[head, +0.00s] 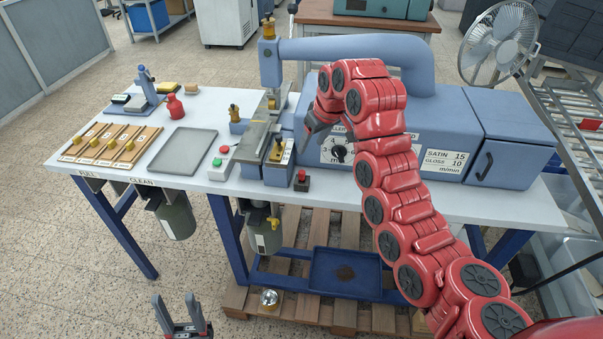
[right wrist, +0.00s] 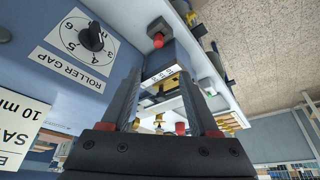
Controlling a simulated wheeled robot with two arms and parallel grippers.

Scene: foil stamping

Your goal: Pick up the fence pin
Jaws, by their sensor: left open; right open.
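A small brass pin-like knob (head: 277,148) stands by the numbered scale plate (head: 287,153) on the blue machine's front block; I take it as the fence pin, but cannot be sure. My right gripper (head: 305,145) is open, pointing down beside that block, to the right of the knob and apart from it. In the right wrist view the open fingers (right wrist: 160,88) frame the scale plate (right wrist: 160,77). Small brass parts (right wrist: 159,120) show further down between them; which is the pin I cannot tell. My left gripper (head: 175,302) is open and empty, low in front of the table.
A red push button (head: 302,175) on a dark box stands near the front edge, close to my right gripper. The blue machine housing (head: 400,150) stands to the right. A grey tray (head: 183,150) and a wooden rack with brass knobs (head: 112,143) lie on the left.

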